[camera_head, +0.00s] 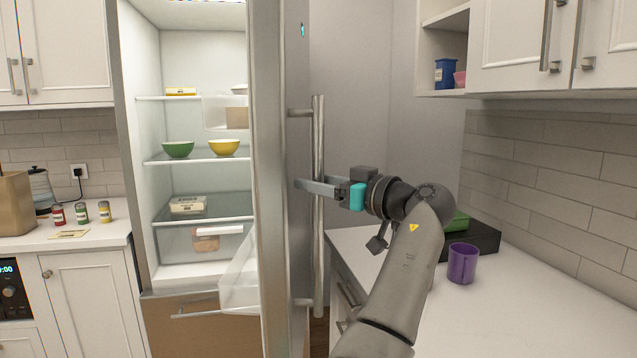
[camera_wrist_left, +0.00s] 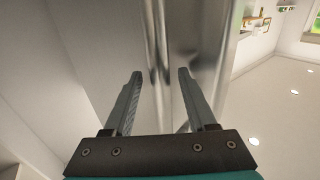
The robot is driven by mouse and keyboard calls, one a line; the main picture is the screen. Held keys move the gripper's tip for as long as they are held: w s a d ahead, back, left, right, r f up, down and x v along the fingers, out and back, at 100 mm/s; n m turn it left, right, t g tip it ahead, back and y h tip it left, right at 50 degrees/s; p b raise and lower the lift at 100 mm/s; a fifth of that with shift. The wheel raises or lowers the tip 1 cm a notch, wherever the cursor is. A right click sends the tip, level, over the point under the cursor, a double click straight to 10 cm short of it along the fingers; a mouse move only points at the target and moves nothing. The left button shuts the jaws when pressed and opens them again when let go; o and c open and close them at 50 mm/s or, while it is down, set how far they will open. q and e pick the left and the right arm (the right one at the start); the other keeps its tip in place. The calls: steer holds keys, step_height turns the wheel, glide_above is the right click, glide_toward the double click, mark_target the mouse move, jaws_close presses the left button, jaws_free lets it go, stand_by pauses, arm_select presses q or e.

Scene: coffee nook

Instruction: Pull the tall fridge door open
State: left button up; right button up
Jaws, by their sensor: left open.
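The tall fridge door (camera_head: 270,120) stands open, seen nearly edge-on in the head view, with the lit shelves showing to its left. Its long vertical metal handle (camera_head: 318,255) is on the door's right side. My left gripper (camera_head: 305,187) is at the middle of the handle, its fingers crossing in front of the bar. In the left wrist view, the two fingers (camera_wrist_left: 158,90) are apart with shiny metal of the door and handle behind and between them. I cannot tell whether they touch the bar. My right gripper is not in view.
The fridge holds a green bowl (camera_head: 178,149), a yellow bowl (camera_head: 223,147) and a drawer tilted near the door. Right of the door, a counter (camera_head: 500,315) bears a purple cup (camera_head: 462,263) and a black box (camera_head: 485,238). Small jars stand on the left counter (camera_head: 100,235).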

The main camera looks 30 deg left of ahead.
arm_select(q)
steer(key=v, duration=1.5)
steer(key=shift+d, duration=0.15)
